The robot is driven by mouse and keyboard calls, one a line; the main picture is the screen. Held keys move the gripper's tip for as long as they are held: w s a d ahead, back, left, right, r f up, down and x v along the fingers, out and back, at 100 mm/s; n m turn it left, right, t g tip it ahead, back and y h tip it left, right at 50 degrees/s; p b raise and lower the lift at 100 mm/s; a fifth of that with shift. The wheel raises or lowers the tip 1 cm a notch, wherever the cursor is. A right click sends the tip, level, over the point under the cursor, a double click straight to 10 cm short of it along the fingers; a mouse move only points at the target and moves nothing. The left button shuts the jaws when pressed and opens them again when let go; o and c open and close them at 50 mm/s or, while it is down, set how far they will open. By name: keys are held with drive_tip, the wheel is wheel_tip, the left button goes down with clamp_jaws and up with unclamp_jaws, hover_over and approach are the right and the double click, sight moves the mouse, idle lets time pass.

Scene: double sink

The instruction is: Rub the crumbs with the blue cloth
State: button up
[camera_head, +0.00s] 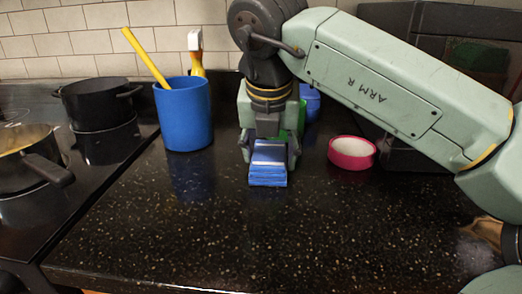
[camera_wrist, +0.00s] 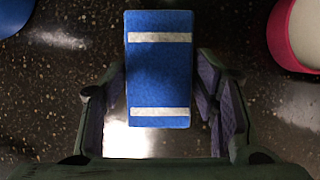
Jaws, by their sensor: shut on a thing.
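The blue cloth (camera_head: 268,180) is folded into a block with white stripes. My gripper (camera_head: 269,155) points down over the black speckled counter and is shut on the cloth, which sticks out below the fingers. In the wrist view the cloth (camera_wrist: 158,75) sits between the two fingers of my gripper (camera_wrist: 160,105). I cannot tell whether the cloth touches the counter. The counter (camera_head: 230,235) is covered in small pale speckles. I cannot tell any crumbs apart from them.
A blue cup (camera_head: 183,115) with a yellow-handled tool stands left of my gripper. A pink-rimmed bowl (camera_head: 352,153) stands to the right. A green thing and a blue thing (camera_head: 310,100) are partly hidden behind my gripper. Dark pots (camera_head: 98,103) stand on the stove at left. The front counter is clear.

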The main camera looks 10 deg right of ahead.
drive_tip(key=shift+s+d+r, duration=0.1)
drive_tip(key=shift+s+d, duration=0.1)
drive_tip(key=shift+d, duration=0.35)
drive_tip(key=shift+s+d+r, duration=0.15)
drive_tip(key=shift+d, duration=0.4)
drive_tip(key=shift+s+d+r, duration=0.1)
drive_tip(key=shift+s+d, duration=0.1)
drive_tip(key=shift+d, duration=0.35)
drive_tip(key=shift+s+d+f, duration=0.1)
drive_tip(key=shift+s+d, duration=0.05)
drive_tip(key=shift+d, duration=0.45)
drive_tip(key=shift+s+d+f, duration=0.1)
drive_tip(key=shift+s+d, duration=0.1)
drive_tip(key=shift+d, duration=0.45)
drive_tip(key=shift+s+d+f, duration=0.1)
drive_tip(key=shift+s+d, duration=0.05)
drive_tip(key=shift+d, duration=0.45)
wheel_tip(320, 180, up, 6)
drive_tip(key=p, duration=0.4)
drive_tip(key=shift+r+p, duration=1.1)
drive_tip(key=shift+r, duration=0.5)
